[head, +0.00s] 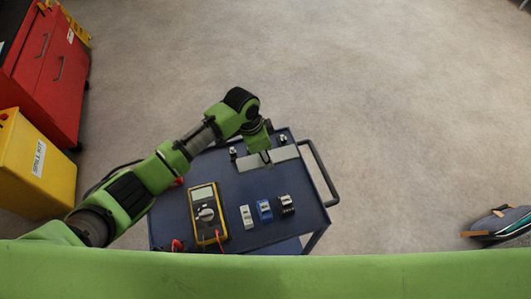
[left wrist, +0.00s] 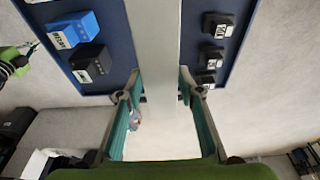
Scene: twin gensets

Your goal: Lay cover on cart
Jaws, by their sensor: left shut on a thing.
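The cover, a flat light-grey plate (head: 285,154), is over the back part of the blue cart top (head: 237,185) in the head view. My left gripper (head: 265,157) is shut on it from above. In the left wrist view the plate (left wrist: 155,45) runs as a long pale strip between the two fingers of my left gripper (left wrist: 160,88), with the blue cart top (left wrist: 113,30) on both sides. I cannot tell whether the plate touches the cart top. My right gripper is not in view.
On the cart are a yellow multimeter (head: 205,228), a pale block (head: 246,217), a blue block (head: 264,210), a black block (head: 286,204) and small black parts near the plate. A red cabinet (head: 45,65) and yellow bin (head: 35,165) stand left.

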